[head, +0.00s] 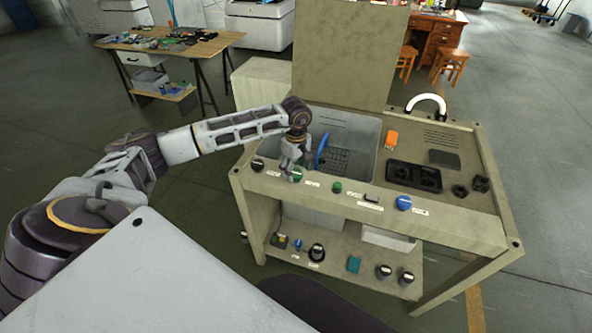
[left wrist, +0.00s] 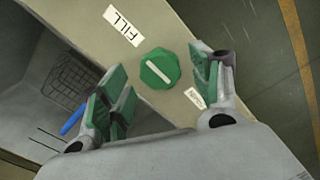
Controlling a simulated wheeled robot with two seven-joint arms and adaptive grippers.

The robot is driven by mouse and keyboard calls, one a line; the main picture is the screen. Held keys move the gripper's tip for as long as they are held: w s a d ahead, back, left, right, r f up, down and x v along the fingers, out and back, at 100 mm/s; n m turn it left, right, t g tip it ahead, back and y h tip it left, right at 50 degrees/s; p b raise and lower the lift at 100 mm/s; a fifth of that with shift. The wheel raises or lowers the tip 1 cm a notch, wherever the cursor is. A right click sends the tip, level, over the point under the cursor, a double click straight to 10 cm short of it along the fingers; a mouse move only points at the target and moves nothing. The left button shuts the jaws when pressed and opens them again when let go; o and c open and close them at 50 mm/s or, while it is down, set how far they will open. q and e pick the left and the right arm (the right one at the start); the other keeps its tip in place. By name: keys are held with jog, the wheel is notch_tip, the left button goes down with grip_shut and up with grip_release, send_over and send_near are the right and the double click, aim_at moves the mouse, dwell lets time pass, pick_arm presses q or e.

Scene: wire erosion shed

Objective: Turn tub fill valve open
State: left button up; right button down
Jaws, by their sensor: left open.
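The tub fill valve shows in the left wrist view as a green faceted knob (left wrist: 160,69) with a white bar across its face. A white FILL label (left wrist: 124,26) lies beside it on the beige panel. My left gripper (left wrist: 161,82) is open, with one green-padded finger on each side of the knob. My right gripper is not in view.
The bench has a grey tub (head: 352,132) with a blue item (head: 322,149) inside. Along the front panel are a black knob (head: 257,165), another green knob (head: 337,187) and a blue knob (head: 403,203). An orange item (head: 391,139) stands right of the tub. A raised lid (head: 348,50) is behind.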

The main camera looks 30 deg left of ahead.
pick_arm(q)
jog(key=shift+f, duration=0.65)
jog(key=c, duration=1)
jog(key=shift+c, duration=0.2)
